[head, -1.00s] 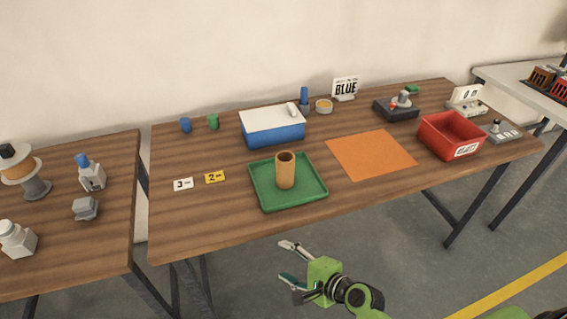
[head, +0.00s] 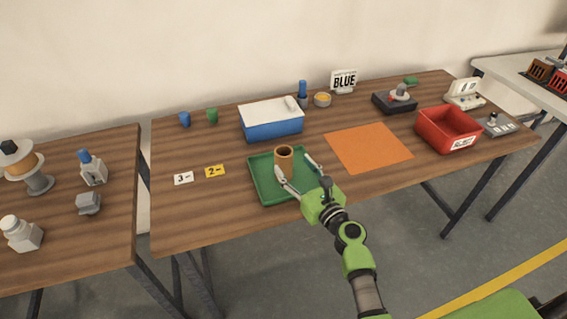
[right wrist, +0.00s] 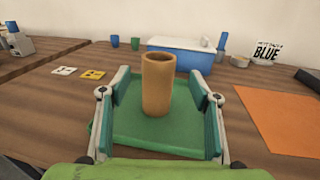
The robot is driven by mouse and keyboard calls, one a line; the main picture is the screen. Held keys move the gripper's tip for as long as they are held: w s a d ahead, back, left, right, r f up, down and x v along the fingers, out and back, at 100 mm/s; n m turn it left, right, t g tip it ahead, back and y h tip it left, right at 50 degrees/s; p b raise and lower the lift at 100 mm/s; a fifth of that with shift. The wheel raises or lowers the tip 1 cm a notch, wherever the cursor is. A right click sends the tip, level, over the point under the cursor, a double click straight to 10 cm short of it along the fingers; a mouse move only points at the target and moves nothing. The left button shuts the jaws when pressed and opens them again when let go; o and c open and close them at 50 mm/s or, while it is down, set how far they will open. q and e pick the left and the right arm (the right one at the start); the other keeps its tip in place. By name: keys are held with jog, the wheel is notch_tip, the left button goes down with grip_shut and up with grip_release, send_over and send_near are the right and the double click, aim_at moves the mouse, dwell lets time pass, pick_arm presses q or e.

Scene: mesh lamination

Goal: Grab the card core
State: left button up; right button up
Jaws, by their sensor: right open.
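The card core (head: 284,158) is a brown, hollow cardboard tube standing upright on the green tray (head: 262,190). In the right wrist view the card core (right wrist: 158,85) stands between and beyond my open fingers, with a gap on each side. My right gripper (head: 301,175) is open and empty, its fingers reaching over the tray toward the tube. In the right wrist view the fingers of the right gripper (right wrist: 162,115) frame the tube. The lower part of the tube is partly hidden by a finger in the head view. My left gripper is not in view.
A blue box with a white lid (head: 272,122) stands behind the tray. An orange sheet (head: 369,147) lies to the right, with a red bin (head: 447,130) beyond it. Number cards (head: 214,171) lie left of the tray. The table's front edge is below the tray.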

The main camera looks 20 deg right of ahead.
aim_at(288, 161)
jog(key=shift+w+a+f, duration=0.1)
jog(key=shift+w+a, duration=0.15)
jog(key=shift+w, duration=0.75)
jog(key=shift+w+a+f, duration=0.1)
jog(key=shift+w+a, duration=0.1)
jog(key=shift+w, duration=0.85)
jog(key=shift+w+a, duration=0.25)
jog(key=shift+w, duration=0.75)
jog(key=shift+s, duration=0.1)
jog(key=c, duration=1.2)
